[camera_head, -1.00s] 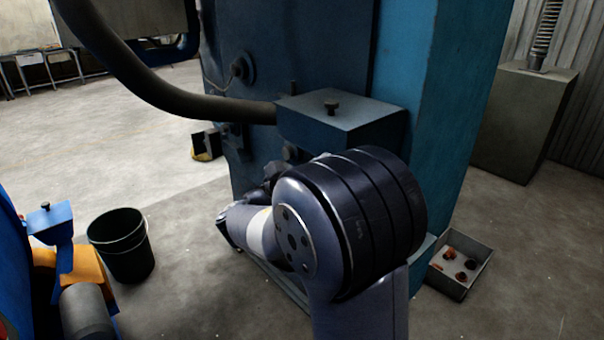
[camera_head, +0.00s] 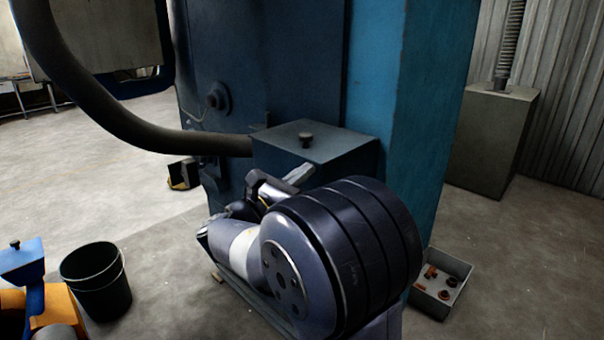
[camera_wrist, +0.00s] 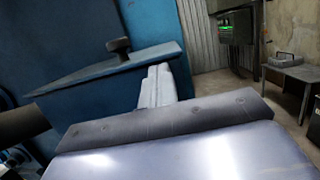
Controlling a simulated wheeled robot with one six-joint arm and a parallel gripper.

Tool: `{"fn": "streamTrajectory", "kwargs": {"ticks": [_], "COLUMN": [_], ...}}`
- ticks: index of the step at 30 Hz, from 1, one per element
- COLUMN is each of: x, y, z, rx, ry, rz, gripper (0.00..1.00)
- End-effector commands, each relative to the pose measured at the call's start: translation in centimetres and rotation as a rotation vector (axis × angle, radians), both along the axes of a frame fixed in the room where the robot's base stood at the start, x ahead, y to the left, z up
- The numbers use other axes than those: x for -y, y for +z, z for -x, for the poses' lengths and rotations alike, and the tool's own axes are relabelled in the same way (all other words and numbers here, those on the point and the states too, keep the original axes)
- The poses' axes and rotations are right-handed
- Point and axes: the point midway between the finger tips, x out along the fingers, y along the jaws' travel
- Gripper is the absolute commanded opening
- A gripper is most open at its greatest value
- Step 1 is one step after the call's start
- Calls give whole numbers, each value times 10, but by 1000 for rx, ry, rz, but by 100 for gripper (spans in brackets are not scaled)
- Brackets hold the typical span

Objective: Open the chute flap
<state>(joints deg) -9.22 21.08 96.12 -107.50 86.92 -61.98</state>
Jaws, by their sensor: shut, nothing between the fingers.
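A blue-grey box juts from the side of the blue machine (camera_head: 425,130). Its flat top plate (camera_head: 330,148), with a dark knob (camera_head: 306,140), looks like the chute flap and lies down on the box. The knob also shows in the wrist view (camera_wrist: 118,47), at the upper left. My gripper (camera_head: 302,172) is beside the box's near face, just below the top plate, mostly behind my own arm. In the wrist view its light grey fingers (camera_wrist: 158,80) are together and empty, overlapping the right end of the box. I cannot tell if they touch it.
A thick dark hose (camera_head: 120,115) runs into the box from the left. A black bucket (camera_head: 97,280) stands on the floor at the lower left. A tray of small parts (camera_head: 440,285) lies at the right. Open floor is at the left.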

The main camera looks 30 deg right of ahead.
Motion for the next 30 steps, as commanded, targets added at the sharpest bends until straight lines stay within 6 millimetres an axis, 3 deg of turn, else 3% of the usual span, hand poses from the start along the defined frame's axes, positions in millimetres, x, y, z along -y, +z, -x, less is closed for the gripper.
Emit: {"fn": "streamTrajectory", "kwargs": {"ticks": [16,23,30], "x": [0,-2,-7], "y": [65,92,134], "z": [-1,-5,-18], "rx": [-221,-240,-239], "ry": [0,0,0], "rz": [81,88,88], "gripper": [0,0,0]}}
